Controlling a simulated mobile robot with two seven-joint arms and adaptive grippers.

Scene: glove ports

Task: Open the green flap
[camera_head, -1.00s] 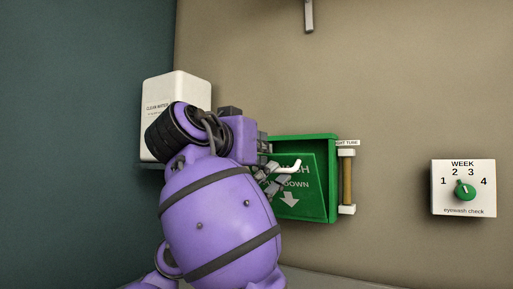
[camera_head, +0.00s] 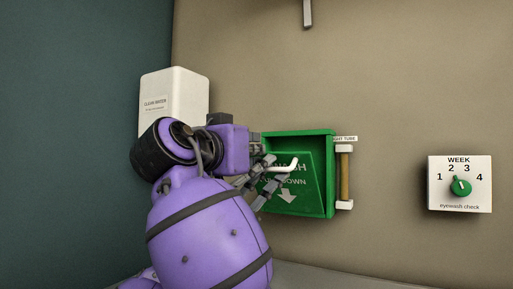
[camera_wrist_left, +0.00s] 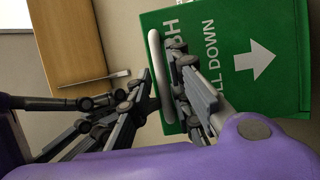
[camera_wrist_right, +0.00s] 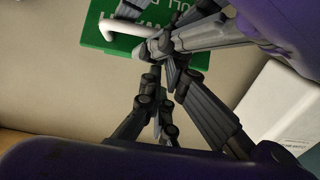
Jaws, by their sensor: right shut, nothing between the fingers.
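The green flap (camera_head: 291,202), lettered "DOWN" with a white arrow, sits in a green wall box (camera_head: 330,175). It leans inside the frame, with a gap above it. Its white handle (camera_head: 288,164) stands out near its upper part. My left gripper (camera_wrist_left: 160,88) is at the handle, with the white bar (camera_wrist_left: 153,50) between its fingers; whether they grip it is unclear. My right gripper (camera_wrist_right: 166,82) is shut and empty, close to the left gripper's fingers. In the head view my purple arm hides the box's left part.
A white clean water box (camera_head: 174,95) is on the wall at left. A tube (camera_head: 344,176) in white holders stands just right of the green box. A week dial plate (camera_head: 460,184) is farther right. The wall between is bare.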

